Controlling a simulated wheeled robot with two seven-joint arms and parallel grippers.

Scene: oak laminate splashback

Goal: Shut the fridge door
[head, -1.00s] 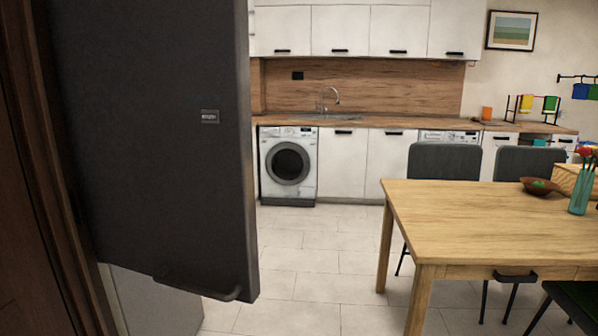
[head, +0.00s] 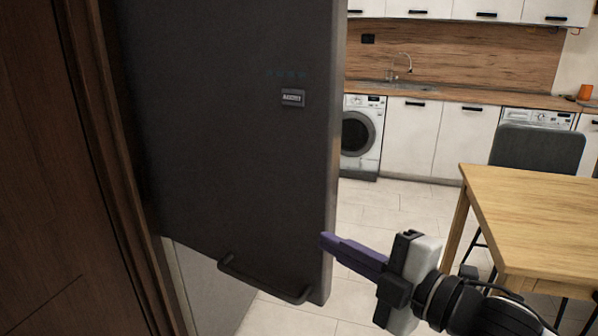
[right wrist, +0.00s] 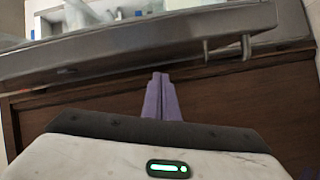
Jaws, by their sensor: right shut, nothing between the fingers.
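The dark grey fridge door (head: 225,150) stands open in the left half of the head view, with a small label on its face. Its bar handle (head: 262,284) runs along the lower edge. My right gripper (head: 323,240) is shut and empty, its purple fingers in front of the door's right edge, above and right of the handle. I cannot tell whether they touch the door. In the right wrist view the purple fingers (right wrist: 160,78) point at the grey door slab (right wrist: 140,42), with the handle (right wrist: 245,46) to their right. My left gripper is not seen.
A dark brown wooden panel (head: 50,170) stands close on the left. A wooden table (head: 535,215) and a grey chair (head: 537,148) are at the right. A washing machine (head: 360,138) and white cupboards line the back. Tiled floor is clear between door and table.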

